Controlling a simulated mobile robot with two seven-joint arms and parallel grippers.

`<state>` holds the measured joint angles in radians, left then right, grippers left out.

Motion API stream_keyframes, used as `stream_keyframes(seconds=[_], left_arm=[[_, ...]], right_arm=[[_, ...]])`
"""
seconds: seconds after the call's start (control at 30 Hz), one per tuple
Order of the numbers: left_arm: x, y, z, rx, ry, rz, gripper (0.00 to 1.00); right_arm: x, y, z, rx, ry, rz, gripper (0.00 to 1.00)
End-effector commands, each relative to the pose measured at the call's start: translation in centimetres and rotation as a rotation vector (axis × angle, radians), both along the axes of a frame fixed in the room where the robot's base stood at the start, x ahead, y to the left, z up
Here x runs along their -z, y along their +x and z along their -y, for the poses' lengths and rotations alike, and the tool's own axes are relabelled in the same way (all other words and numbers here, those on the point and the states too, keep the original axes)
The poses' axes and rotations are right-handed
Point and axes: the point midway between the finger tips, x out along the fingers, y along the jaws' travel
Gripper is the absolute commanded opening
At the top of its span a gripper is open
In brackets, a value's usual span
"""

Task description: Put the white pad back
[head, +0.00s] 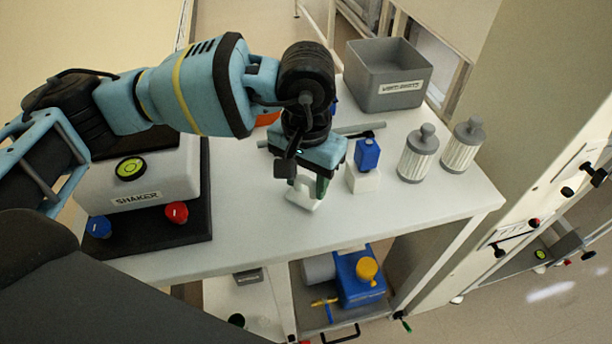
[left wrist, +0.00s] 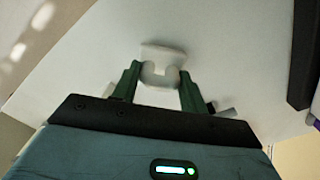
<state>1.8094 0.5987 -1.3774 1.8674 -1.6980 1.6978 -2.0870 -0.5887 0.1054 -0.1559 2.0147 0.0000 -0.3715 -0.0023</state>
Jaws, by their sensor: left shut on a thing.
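The white pad (head: 302,197) is at the fingertips of my left gripper (head: 311,186), low over the white bench top. In the left wrist view the pad (left wrist: 163,54) is a pale block with a notched near side. The green fingers of the gripper (left wrist: 160,78) are on either side of it and are shut on it. I cannot tell whether the pad touches the bench. Just right of the gripper stands a white block (head: 362,180) with a blue block (head: 367,154) on top. My right gripper is not in view.
A shaker (head: 150,180) on a dark base is left of the gripper. A grey bin (head: 388,75) stands at the back right. Two ribbed canisters (head: 418,154) (head: 462,147) stand at the right. The bench front (head: 270,235) is clear. A blue pump (head: 358,278) sits below.

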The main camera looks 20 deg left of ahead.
Motion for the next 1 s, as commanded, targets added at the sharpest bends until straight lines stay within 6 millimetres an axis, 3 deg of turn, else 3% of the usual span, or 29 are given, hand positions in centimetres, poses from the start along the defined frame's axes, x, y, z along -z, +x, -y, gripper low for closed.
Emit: stream_keyframes(seconds=[0.4,0.43,0.57,1.0], left_arm=[[0.7,0.0,0.0,0.001,-0.001,0.000,0.22],[0.6,0.0,0.0,0.000,-0.001,0.000,0.46],[0.5,0.0,0.0,0.000,-0.001,0.001,0.63],[-0.4,0.1,0.0,0.000,-0.002,0.005,0.65]], right_arm=[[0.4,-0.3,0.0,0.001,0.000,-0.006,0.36],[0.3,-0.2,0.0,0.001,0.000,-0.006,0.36],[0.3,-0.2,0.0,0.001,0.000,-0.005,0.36],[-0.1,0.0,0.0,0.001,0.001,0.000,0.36]])
